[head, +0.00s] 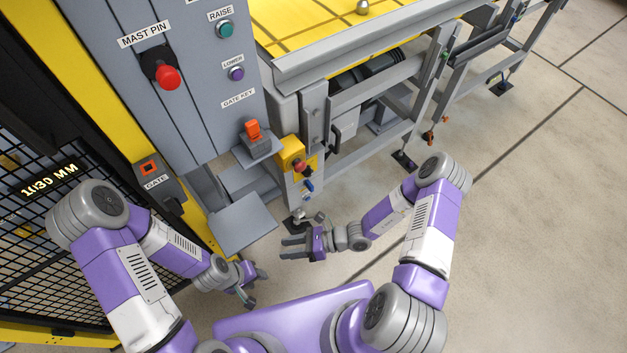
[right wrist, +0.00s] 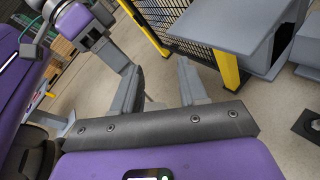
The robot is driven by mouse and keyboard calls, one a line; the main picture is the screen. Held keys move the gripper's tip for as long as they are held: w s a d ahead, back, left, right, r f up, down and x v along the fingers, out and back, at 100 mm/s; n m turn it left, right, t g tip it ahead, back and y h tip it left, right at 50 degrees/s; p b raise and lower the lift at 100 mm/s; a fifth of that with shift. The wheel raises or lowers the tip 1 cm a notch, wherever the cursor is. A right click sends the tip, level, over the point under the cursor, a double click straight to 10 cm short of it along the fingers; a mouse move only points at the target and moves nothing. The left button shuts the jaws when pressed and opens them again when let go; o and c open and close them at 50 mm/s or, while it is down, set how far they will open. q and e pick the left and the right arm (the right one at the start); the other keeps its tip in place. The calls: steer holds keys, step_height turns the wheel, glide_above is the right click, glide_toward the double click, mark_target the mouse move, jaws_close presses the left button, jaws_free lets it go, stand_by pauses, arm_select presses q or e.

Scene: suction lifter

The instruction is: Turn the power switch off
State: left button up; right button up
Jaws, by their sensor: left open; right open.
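No label in view names a power switch. A yellow box (head: 292,152) with a red knob (head: 301,168) is on the machine's frame, with a blue handle (head: 308,186) below it; I cannot tell whether this is the switch. My right gripper (head: 283,247) is open and empty, below and apart from that box; its open fingers also show in the right wrist view (right wrist: 160,88). My left gripper (head: 259,287) is open and empty, lower and to the left, below the grey shelf.
The grey panel (head: 190,100) carries a red mast pin knob (head: 167,77), green raise button (head: 226,30), purple lower button (head: 236,74) and orange gate key (head: 253,130). A grey shelf (head: 243,222) juts out above my left gripper. Black mesh fence stands left; floor (head: 530,220) is clear right.

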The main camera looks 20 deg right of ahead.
steer(key=w+d+m+t+h, duration=0.2)
steer(key=w+d+m+t, duration=0.4)
steer(key=w+m+t, duration=0.35)
steer(key=m+t+h+b, duration=0.1)
steer(key=m+t+h, duration=0.4)
steer(key=m+h, duration=0.2)
glide_toward(311, 175)
steer(key=w, duration=0.1)
steer(key=b+x, duration=0.2)
steer(key=x, duration=0.5)
steer(key=shift+w+a, duration=0.2)
steer(key=shift+a, duration=0.1)
jaws_close()
